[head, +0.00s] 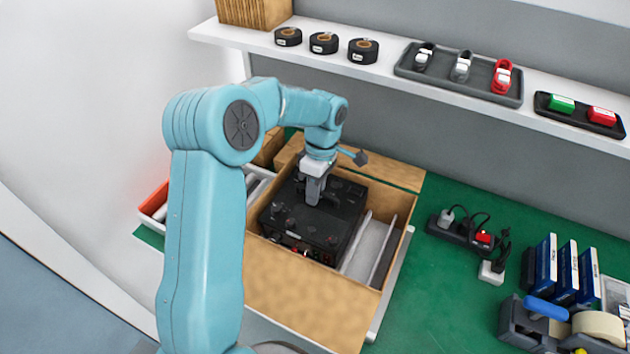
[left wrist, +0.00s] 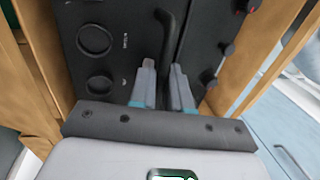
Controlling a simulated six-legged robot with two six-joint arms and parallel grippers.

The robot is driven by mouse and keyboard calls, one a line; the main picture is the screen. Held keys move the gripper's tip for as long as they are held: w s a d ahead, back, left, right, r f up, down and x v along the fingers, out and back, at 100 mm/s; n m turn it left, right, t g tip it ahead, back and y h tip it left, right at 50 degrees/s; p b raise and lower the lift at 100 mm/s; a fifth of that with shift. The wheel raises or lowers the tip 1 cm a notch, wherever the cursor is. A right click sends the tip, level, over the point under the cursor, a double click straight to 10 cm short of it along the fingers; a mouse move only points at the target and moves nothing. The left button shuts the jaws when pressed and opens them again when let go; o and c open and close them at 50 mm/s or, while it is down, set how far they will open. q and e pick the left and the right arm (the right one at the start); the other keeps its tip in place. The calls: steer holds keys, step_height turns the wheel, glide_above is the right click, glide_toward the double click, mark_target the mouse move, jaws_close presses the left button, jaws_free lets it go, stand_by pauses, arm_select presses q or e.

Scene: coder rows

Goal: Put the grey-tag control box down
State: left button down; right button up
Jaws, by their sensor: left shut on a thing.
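A black control box (head: 312,228) sits inside an open cardboard box (head: 299,303), towards its left side. Knobs and small coloured parts show along its front edge, and I cannot make out a grey tag. My left gripper (head: 313,196) reaches down onto the box's top from above. In the left wrist view, the fingers (left wrist: 163,88) are on either side of the black handle (left wrist: 171,45) of the control box (left wrist: 105,60). Whether the control box rests on the carton's bottom is hidden. My right gripper is out of view.
White dividers (head: 368,243) stand in the carton right of the control box. A power strip (head: 461,229), blue boxes (head: 567,272) and a tape dispenser (head: 527,322) are on the green mat (head: 440,290) to the right. A shelf (head: 350,66) with tape rolls and trays runs behind.

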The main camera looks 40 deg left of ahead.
arm_select(q)
steer(key=shift+w+x, duration=0.2)
steer(key=shift+x, duration=0.75)
steer(key=shift+w+x, duration=0.2)
steer(key=shift+x, duration=0.75)
steer(key=c, duration=1.1)
jaws_free()
steer(key=shift+s+a+f, duration=0.1)
steer(key=shift+f, duration=0.05)
steer(key=shift+r, duration=0.2)
steer(key=b+v, duration=0.1)
steer(key=v, duration=1)
steer(key=shift+w+r, duration=0.2)
steer(key=shift+r, duration=0.2)
steer(key=shift+f, duration=0.1)
